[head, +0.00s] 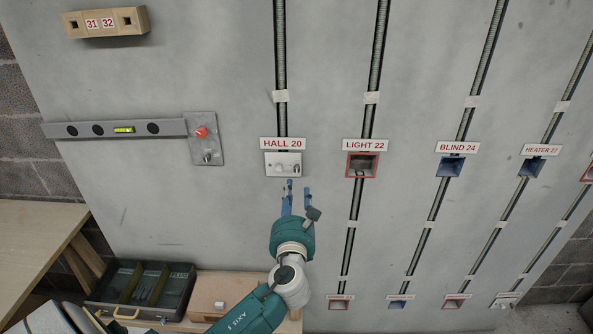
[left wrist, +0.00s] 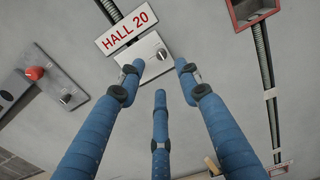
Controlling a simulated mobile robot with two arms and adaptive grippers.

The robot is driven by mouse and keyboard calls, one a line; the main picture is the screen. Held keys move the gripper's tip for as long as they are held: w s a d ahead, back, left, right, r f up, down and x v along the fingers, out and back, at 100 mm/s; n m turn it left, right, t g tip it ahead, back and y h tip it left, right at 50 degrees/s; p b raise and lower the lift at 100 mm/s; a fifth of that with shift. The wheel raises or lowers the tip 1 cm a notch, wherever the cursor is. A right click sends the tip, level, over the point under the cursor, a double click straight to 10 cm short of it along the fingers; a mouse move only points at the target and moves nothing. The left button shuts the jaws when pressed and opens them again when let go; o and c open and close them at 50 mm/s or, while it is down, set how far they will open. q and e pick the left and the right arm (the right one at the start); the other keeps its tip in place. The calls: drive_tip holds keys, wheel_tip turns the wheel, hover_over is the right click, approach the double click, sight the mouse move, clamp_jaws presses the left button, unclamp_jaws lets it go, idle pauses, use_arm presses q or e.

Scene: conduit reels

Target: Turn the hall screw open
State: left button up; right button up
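The HALL 20 label (head: 283,143) is on the grey wall above a pale switch plate (head: 283,164). The plate also shows in the left wrist view (left wrist: 143,59), with a small grey knob or screw (left wrist: 160,55) on it; its slot and turn position are too small to tell. My left gripper (head: 297,187) is just below the plate in the head view, its blue fingers pointing up towards it. In the left wrist view the fingers are spread apart with nothing between them, and two tips overlap the plate's lower edge. Contact cannot be told. My right gripper is not in view.
A grey plate with a red button (head: 201,132) and a spirit level (head: 115,129) are to the left. The LIGHT 22 box (head: 362,165) is close on the right. An open toolbox (head: 105,294) and a wooden box (head: 215,295) stand below.

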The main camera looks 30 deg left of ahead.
sight(297, 170)
use_arm(q)
drive_tip(key=p+x, duration=0.1)
drive_tip(key=x, duration=0.9)
drive_tip(key=shift+w+f+p, duration=0.1)
drive_tip(key=shift+p, duration=0.25)
